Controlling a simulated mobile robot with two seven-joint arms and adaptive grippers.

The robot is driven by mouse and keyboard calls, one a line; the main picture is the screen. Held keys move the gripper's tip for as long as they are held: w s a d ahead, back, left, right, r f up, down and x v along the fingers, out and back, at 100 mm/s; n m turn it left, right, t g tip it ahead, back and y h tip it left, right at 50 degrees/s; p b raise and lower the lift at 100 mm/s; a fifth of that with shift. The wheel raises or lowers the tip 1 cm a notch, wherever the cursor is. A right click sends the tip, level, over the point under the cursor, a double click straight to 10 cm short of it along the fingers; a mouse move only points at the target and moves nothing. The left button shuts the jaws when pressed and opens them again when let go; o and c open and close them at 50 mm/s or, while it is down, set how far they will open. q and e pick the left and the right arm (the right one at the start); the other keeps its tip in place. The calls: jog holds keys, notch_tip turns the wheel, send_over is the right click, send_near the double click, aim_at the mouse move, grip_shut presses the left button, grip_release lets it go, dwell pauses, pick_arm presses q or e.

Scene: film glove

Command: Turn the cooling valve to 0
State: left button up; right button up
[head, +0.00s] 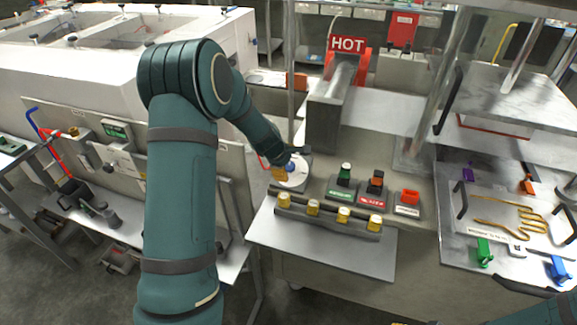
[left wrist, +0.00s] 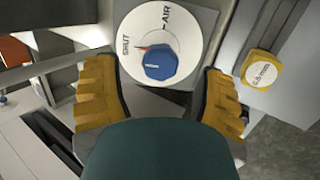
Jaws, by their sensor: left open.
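The valve is a blue knob (left wrist: 159,62) on a round white dial (left wrist: 186,42). The dial reads SHUT at its left and AIR at its top right, with a red mark near SHUT. No 0 is legible. The knob's white line lies roughly level. In the head view, the white dial (head: 297,181) is partly hidden by my left gripper (head: 283,172). My left gripper (left wrist: 156,76) is open in the left wrist view, its yellow fingers on either side of the knob with gaps. My right gripper is not clearly visible.
Several yellow-topped pieces (head: 344,214) stand in a row in front of the dial. Green, red and orange controls (head: 371,185) sit to the right. A HOT sign (head: 347,43) rises behind. A metal plate with a gold wire shape (head: 512,220) is at far right.

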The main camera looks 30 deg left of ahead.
pick_arm(q)
jog(key=v, duration=0.9)
jog(key=shift+s+r, duration=0.1)
jog(key=shift+r, duration=0.05)
